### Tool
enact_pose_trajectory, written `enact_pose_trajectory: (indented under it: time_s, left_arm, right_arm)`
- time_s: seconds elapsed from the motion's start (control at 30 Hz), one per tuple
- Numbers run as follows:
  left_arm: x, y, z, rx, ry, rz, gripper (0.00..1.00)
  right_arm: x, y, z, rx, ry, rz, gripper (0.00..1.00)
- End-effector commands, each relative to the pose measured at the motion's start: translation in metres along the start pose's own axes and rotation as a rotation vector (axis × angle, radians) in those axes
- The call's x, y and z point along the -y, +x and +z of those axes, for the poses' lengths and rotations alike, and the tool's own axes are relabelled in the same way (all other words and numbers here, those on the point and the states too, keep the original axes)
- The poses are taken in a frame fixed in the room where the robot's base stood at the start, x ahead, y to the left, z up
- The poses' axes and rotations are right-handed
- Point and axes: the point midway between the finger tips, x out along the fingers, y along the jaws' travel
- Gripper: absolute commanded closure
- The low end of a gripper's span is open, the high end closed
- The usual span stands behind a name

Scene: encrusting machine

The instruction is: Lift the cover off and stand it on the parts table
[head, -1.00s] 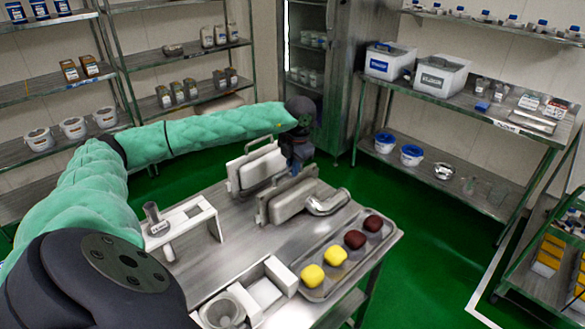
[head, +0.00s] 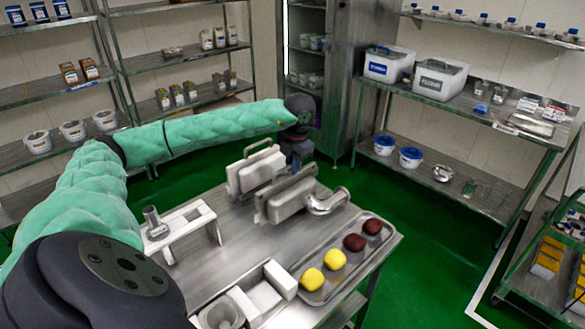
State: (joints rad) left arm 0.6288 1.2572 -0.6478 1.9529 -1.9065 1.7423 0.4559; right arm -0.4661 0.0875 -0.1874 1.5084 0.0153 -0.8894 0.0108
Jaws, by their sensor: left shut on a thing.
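Two thick pale grey slab-shaped parts stand on edge on the steel parts table (head: 245,262). The nearer slab (head: 284,202), which looks like the cover, has its wide face toward me. The other slab (head: 254,172), with a handle on top, stands just behind it to the left. My left gripper (head: 297,163) points down at the upper edge of the nearer slab and is shut on it; the fingertips are mostly hidden. I cannot tell whether the slab's lower edge touches the table. My right gripper is not in view.
A bent metal pipe (head: 328,203) lies right of the nearer slab. A tray (head: 325,292) of yellow and dark red pieces is at the table's right. A white stand (head: 182,225) and white block parts (head: 266,294) are at the left and front. Racks surround the table.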

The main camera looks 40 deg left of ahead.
Motion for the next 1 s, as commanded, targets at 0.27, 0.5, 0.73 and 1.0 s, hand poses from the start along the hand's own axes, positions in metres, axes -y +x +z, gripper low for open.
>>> enact_pose_trajectory:
  time_s: [0.27, 0.5, 0.73, 1.0]
  left_arm:
    - [-0.002, -0.016, 0.0, 0.004, -0.001, 0.0, 1.0]
    - [-0.003, -0.021, 0.0, 0.003, -0.001, 0.0, 1.0]
    - [-0.003, -0.021, 0.0, 0.003, -0.001, 0.0, 1.0]
    - [-0.002, -0.021, 0.0, 0.003, 0.0, 0.0, 1.0]
  right_arm:
    - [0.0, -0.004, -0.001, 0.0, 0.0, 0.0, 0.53]
    - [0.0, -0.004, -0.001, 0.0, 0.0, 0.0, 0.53]
    - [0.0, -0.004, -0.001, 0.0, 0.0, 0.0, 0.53]
    - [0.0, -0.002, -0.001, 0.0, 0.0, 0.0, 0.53]
